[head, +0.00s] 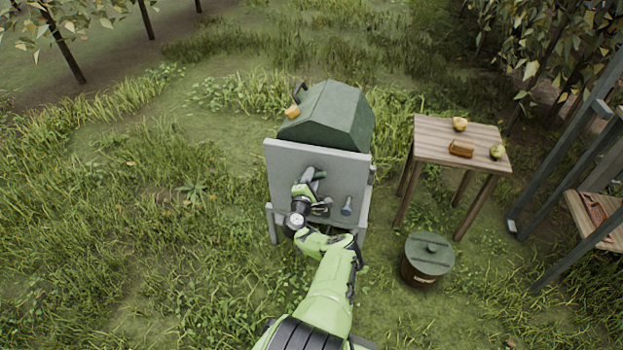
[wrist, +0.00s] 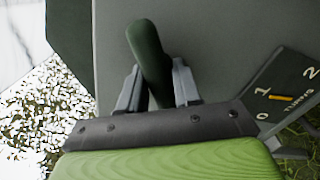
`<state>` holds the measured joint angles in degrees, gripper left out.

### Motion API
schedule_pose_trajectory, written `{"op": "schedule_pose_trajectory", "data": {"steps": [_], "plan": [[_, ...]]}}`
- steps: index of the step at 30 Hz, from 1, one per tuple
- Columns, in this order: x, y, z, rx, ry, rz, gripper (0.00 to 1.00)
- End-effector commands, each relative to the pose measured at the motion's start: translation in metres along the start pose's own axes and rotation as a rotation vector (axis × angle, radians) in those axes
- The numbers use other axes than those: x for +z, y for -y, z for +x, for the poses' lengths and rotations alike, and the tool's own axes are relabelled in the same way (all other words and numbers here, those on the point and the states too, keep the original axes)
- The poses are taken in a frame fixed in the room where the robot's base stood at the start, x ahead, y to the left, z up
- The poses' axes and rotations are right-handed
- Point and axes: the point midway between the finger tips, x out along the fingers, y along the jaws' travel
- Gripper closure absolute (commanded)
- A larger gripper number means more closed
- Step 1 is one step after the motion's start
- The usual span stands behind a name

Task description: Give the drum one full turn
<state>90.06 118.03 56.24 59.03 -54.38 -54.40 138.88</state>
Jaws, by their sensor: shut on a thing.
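The green faceted drum (head: 328,112) sits on top of a grey upright machine (head: 348,172). My gripper (head: 313,178) is at the machine's front panel. In the wrist view, my gripper (wrist: 157,88) has one finger on each side of a dark green rod-like handle (wrist: 148,45) and is shut on it. The handle also shows in the head view (head: 320,174), at the panel's middle. How it joins the drum is hidden. A dark plate (wrist: 285,92) marked 0, 1 and 2 carries an orange pointer beside the 1.
A wooden table (head: 435,150) to the right holds a yellow pear (head: 459,124), a greenish pear (head: 497,152) and a brown object (head: 461,148). A lidded dark bin (head: 428,262) stands on the grass before it. An orange fruit-like thing (head: 292,112) is at the drum's left. Grass at left is open.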

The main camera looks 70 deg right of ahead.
Motion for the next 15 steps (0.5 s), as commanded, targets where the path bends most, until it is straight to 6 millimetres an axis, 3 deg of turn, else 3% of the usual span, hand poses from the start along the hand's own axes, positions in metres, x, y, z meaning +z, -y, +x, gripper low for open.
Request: {"op": "schedule_pose_trajectory", "data": {"steps": [9,15], "plan": [[-0.0005,0.0008,-0.0004,-0.002,-0.001,0.054,1.00],[-0.0005,0.0007,-0.0005,-0.002,-0.001,0.373,1.00]]}}
